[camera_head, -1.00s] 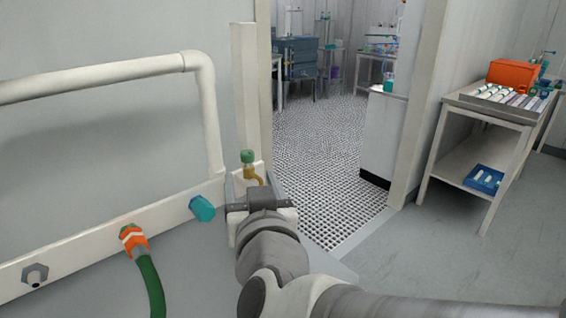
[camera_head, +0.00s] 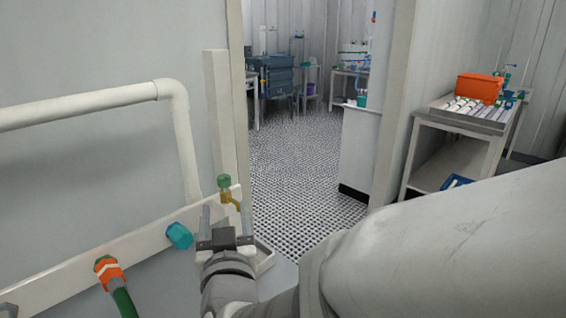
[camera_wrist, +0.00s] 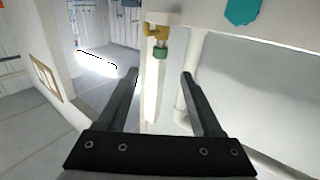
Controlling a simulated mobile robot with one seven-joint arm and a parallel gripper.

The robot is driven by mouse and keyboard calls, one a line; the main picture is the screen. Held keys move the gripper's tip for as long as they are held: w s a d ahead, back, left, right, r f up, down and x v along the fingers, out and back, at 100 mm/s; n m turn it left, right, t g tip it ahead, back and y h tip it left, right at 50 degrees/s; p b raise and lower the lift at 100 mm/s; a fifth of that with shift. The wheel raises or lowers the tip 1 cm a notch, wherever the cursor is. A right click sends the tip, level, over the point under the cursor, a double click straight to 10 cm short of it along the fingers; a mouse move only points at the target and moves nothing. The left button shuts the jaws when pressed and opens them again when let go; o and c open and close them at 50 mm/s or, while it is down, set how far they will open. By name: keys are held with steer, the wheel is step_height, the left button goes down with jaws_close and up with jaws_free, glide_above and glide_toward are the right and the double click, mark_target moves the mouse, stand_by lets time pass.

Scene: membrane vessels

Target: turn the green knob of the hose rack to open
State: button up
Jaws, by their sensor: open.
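The green knob (camera_head: 223,181) sits on top of a brass valve (camera_head: 231,198) at the right end of the white hose rack rail (camera_head: 140,243). My gripper (camera_head: 226,211) is open and empty just below the valve in the head view, one finger to each side of it. In the wrist view the green knob (camera_wrist: 161,52) and brass fitting (camera_wrist: 157,31) lie beyond the fingertips (camera_wrist: 158,76), roughly centred in the gap. The fingers look apart from the knob; the exact distance is hard to tell.
A blue-teal cap (camera_head: 179,235) and an orange connector with a green hose (camera_head: 109,272) sit left along the rail. A white pipe (camera_head: 85,107) bends above it. A doorway with a grated floor (camera_head: 300,175) opens behind. A cart (camera_head: 462,128) stands at right.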

mark_target(224, 184)
steer(key=b+x, duration=0.1)
steer(key=x, duration=1.1)
steer(key=shift+w+f+b, duration=0.1)
steer(key=shift+w+b, duration=0.05)
steer(key=shift+b, duration=0.15)
jaws_close()
